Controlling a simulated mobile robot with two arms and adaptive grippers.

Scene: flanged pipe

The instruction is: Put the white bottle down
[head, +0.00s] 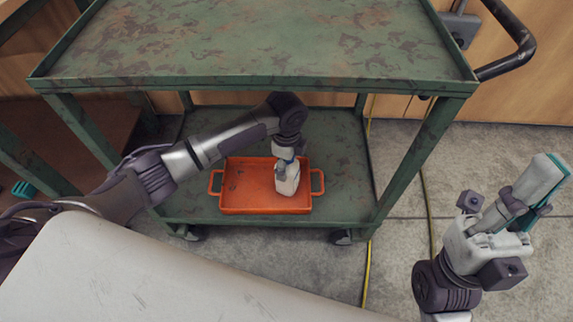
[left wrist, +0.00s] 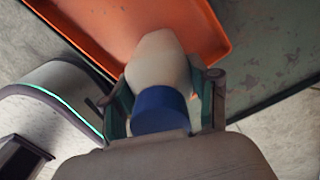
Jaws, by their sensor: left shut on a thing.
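The white bottle (head: 287,181) is in my left gripper (head: 284,160), over the orange tray (head: 235,209) on the cart's lower shelf. In the left wrist view the bottle (left wrist: 160,62) shows its blue cap (left wrist: 160,110) between the two fingers of my left gripper (left wrist: 165,100), which is shut on it. The bottle looks roughly upright in the head view. I cannot tell whether its base touches the tray floor. My right gripper (head: 540,190) is at the far right, away from the cart, with its fingers close together.
The green cart's top shelf (head: 250,45) overhangs the lower shelf (head: 345,150), and its front posts (head: 415,160) flank the opening. The tray has side handles and shows no other object in it. A yellow cable (head: 367,270) lies on the floor right of the cart.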

